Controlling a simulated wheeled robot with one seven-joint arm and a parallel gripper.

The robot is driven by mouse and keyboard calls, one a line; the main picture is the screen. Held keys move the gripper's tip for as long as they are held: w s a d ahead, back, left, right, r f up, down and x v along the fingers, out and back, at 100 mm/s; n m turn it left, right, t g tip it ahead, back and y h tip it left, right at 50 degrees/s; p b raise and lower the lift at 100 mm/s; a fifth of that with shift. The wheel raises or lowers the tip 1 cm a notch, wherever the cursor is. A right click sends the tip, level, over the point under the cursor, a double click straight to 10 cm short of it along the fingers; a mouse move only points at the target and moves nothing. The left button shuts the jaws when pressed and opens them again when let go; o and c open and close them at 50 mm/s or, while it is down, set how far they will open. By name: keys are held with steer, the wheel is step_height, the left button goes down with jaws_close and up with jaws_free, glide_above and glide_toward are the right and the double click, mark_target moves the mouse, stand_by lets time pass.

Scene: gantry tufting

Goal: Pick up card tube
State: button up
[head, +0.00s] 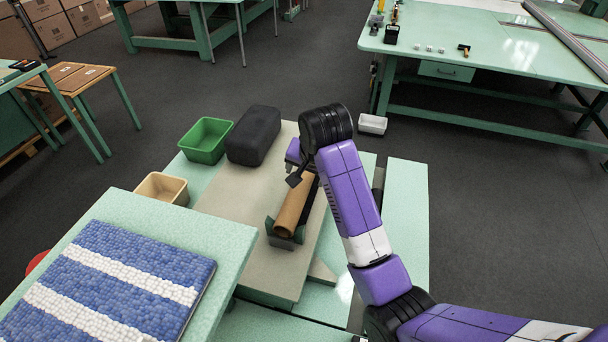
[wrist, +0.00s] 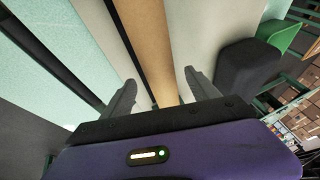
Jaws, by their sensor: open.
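The card tube (head: 294,207) is a brown cylinder lying lengthwise on a beige board, resting in a dark green cradle (head: 282,232) at its near end. Its far end is hidden behind my arm. In the wrist view the tube (wrist: 150,45) runs down the middle of the picture. My gripper (wrist: 159,98) is open, with one grey finger on each side of the tube. I cannot tell whether the fingers touch it. In the head view my gripper (head: 296,172) is over the tube's far part, partly hidden by my arm.
A dark rounded block (head: 254,135), a green bin (head: 206,140) and a tan bin (head: 162,187) stand left of the tube. A blue and white tufted panel (head: 110,280) lies on the near-left table.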

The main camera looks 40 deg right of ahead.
mark_target(306, 175)
steer(key=shift+x, duration=1.55)
steer(key=shift+c, duration=0.2)
steer(key=shift+r, duration=0.1)
steer(key=c, duration=1.4)
jaws_close()
steer(key=shift+r, duration=0.1)
